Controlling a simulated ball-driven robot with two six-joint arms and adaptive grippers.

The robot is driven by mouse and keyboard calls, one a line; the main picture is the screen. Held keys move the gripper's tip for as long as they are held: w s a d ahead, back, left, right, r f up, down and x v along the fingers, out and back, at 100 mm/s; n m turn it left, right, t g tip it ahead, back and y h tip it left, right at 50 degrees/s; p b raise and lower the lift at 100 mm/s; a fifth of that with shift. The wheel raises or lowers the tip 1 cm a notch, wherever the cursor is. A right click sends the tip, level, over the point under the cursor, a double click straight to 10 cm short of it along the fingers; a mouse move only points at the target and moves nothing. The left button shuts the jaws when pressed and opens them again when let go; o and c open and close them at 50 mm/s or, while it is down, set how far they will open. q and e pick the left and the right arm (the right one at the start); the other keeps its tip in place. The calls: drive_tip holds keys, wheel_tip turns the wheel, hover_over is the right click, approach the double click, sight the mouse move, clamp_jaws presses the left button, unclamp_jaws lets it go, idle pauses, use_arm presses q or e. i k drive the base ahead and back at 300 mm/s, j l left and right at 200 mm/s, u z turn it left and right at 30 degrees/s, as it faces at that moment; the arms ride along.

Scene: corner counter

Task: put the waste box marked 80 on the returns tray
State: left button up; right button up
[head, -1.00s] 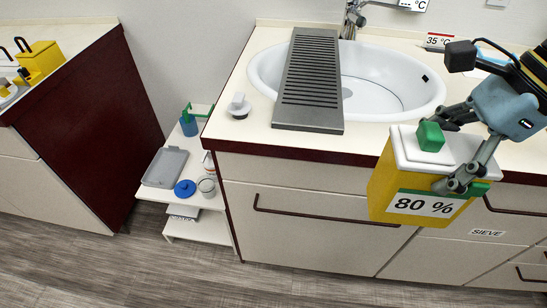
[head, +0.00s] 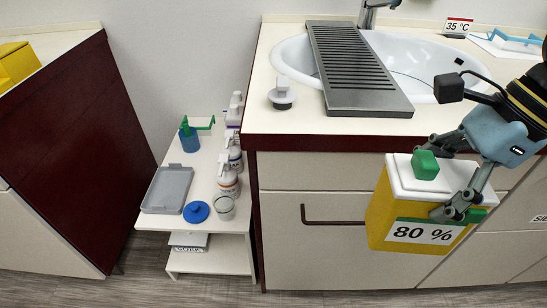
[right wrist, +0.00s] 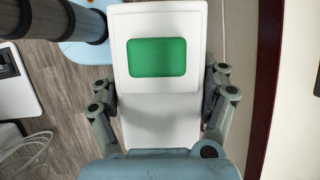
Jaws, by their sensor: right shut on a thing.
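The waste box (head: 412,215) is yellow with a white lid, a green knob and a label reading 80 %. My right gripper (head: 453,180) is shut on it and holds it upright in the air in front of the sink counter. In the right wrist view the white lid (right wrist: 160,115) with its green knob lies between the two fingers. A grey tray (head: 167,189), perhaps the returns tray, lies on the low white side table (head: 205,220), left of the box and lower. It looks empty. My left gripper is not in view.
Beside the tray are a blue lid (head: 196,212), a clear cup (head: 224,207), a blue holder with a green part (head: 189,138) and several bottles (head: 228,178). The counter edge (head: 330,143) stands behind the box. Another yellow box (head: 18,63) is at the far left.

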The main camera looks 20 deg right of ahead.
sight(170, 190)
drive_tip(key=i+j+z, duration=0.15)
drive_tip(key=j, duration=0.45)
drive_tip(key=i+j+z, duration=0.15)
drive_tip(key=i+j, duration=0.15)
drive_tip(key=j, duration=0.35)
drive_tip(key=i+j+z, duration=0.15)
drive_tip(key=j, duration=0.45)
drive_tip(key=i+j+z, duration=0.15)
drive_tip(key=j, duration=0.55)
drive_tip(key=i+j+z, duration=0.15)
drive_tip(key=j, duration=0.5)
drive_tip(key=j+z, duration=0.15)
drive_tip(key=j, duration=0.55)
